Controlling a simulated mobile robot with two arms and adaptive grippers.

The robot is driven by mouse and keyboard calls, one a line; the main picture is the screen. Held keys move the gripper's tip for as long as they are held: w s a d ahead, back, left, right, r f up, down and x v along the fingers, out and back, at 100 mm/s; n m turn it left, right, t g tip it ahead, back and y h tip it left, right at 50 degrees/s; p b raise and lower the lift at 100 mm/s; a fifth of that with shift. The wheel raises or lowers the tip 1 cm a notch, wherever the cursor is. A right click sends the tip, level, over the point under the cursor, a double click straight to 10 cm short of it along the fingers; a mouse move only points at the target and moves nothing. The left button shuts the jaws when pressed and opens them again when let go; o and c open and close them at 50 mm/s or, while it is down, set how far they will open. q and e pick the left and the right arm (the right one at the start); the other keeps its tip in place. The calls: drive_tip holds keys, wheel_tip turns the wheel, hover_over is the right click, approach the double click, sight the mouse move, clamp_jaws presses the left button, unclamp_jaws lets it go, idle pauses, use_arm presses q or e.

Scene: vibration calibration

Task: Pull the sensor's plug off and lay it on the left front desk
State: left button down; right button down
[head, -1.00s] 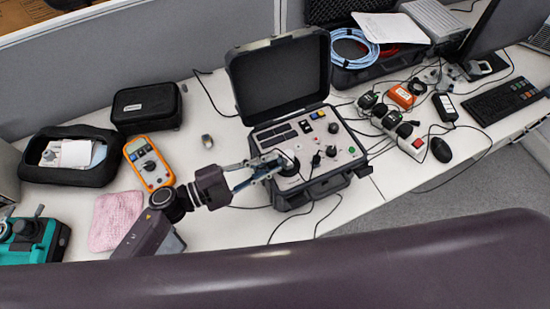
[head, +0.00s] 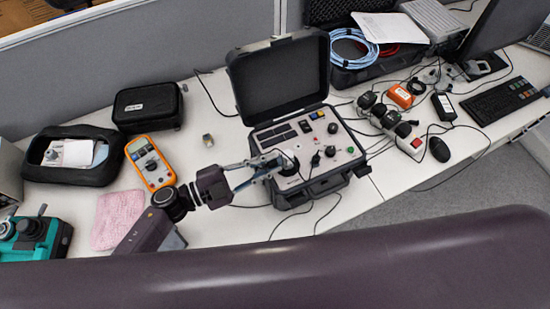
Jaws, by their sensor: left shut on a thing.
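The sensor sits at the round shaker post (head: 287,163) on the panel of the open calibrator case (head: 308,183); the sensor and its plug are too small and too covered to tell apart. My left gripper (head: 276,163) reaches in from the left, with its fingers at the left side of the post. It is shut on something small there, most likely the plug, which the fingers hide. A thin black cable runs from near the case's front down onto the white desk (head: 235,226). My right gripper is not in view.
An orange multimeter (head: 149,161), a pink cloth (head: 118,219), a black pouch (head: 147,107) and a teal device (head: 36,238) stand left. A power strip (head: 412,145) with cables lies right. The desk in front of the case is mostly clear.

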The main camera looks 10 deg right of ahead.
use_arm(q)
drive_tip(key=shift+r+n+p, duration=0.1)
drive_tip(key=shift+n+p, duration=1.3)
drive_tip(key=shift+n, duration=0.6)
drive_tip(key=shift+n+p, duration=0.8)
drive_tip(key=shift+n, duration=0.7)
drive_tip(key=shift+s+a, duration=0.2)
drive_tip(key=shift+a, duration=0.4)
idle(0.6)
drive_tip(key=shift+v, duration=1.7)
